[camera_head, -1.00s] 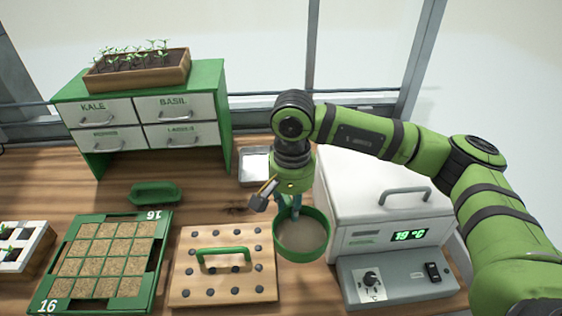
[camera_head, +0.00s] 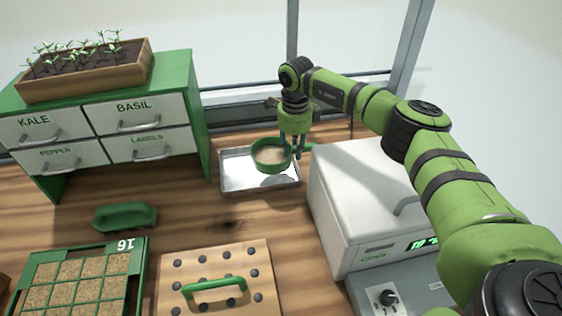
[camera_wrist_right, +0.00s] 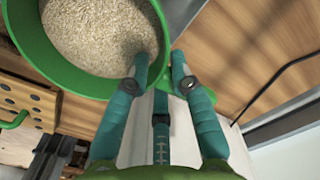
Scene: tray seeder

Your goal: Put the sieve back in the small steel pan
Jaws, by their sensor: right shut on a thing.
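The round green sieve (camera_head: 271,157) holds pale grainy material, which also fills it in the right wrist view (camera_wrist_right: 100,35). The small steel pan (camera_head: 232,178) is a shallow rectangular tray on the table between the drawer cabinet and the white box. My right gripper (camera_head: 293,150) is shut on the sieve at its right side. The sieve appears over the pan in the head view, hiding part of its inside; I cannot tell whether it touches the pan. In the wrist view the teal fingers (camera_wrist_right: 157,75) are at the sieve's rim. My left gripper is not in view.
A white box (camera_head: 345,205) with a display stands right of the pan. A cabinet (camera_head: 195,120) with a seedling planter stands left. A green-handled board (camera_head: 245,262), a soil tray (camera_head: 142,255) and a green scoop-like piece (camera_head: 125,217) lie nearer.

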